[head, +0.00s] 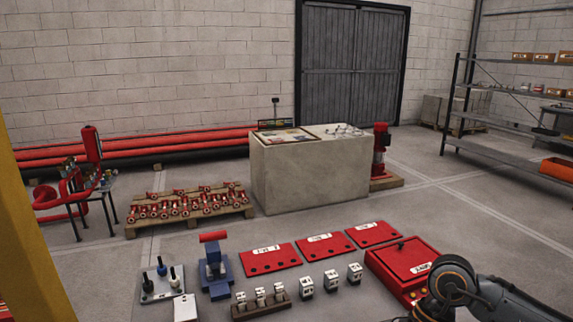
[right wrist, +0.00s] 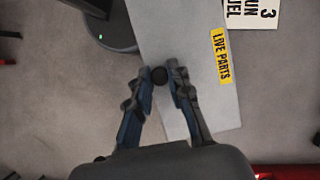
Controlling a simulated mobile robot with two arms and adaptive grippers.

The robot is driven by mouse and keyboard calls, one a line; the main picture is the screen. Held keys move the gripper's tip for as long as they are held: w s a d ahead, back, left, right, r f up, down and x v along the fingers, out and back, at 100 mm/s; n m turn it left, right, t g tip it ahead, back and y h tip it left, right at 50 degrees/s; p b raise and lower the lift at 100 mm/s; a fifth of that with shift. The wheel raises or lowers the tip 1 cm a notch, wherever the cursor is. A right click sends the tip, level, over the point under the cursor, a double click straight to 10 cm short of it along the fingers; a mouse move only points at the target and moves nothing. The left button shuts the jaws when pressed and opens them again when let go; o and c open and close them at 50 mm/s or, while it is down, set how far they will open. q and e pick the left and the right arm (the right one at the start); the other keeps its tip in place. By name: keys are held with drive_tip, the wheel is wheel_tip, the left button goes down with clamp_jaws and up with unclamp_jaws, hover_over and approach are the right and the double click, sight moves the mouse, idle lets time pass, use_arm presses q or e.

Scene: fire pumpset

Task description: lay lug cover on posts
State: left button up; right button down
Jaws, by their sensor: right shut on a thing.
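In the right wrist view, the lug cover (right wrist: 195,95) is a flat grey plate with a yellow "LIVE PARTS" label and a small dark knob (right wrist: 159,74). My right gripper (right wrist: 160,80) is shut on the knob, with one finger on each side, and the plate spreads out beneath the fingers. In the head view, a grey plate with upright dark-topped pieces (head: 163,284) lies at lower left; I cannot tell if these are the posts. My right arm shows at the lower right there, its gripper out of frame. My left gripper is not in view.
On the near surface are a blue vise (head: 214,272), red plates (head: 270,259), several white blocks on a wooden holder (head: 262,306) and a red box (head: 403,262). A concrete block (head: 310,180) stands behind. A white sign (right wrist: 255,12) shows in the wrist view.

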drive_tip(key=n, duration=0.2)
drive_tip(key=shift+s+a+r+n+g+h, duration=0.1)
drive_tip(key=shift+s+n+g+h, duration=0.2)
drive_tip(key=shift+s+n+h, duration=0.1)
drive_tip(key=n, duration=0.2)
drive_tip(key=s+n+g+h, duration=0.1)
drive_tip(key=n, duration=0.1)
drive_tip(key=shift+s+r, duration=0.1)
drive_tip(key=shift+s, duration=0.1)
drive_tip(key=n, duration=0.1)
drive_tip(key=n+h, duration=0.1)
drive_tip(key=n, duration=0.1)
drive_tip(key=s+d+n+h, duration=0.1)
drive_tip(key=shift+r, duration=0.2)
drive_tip(key=shift+a, duration=0.1)
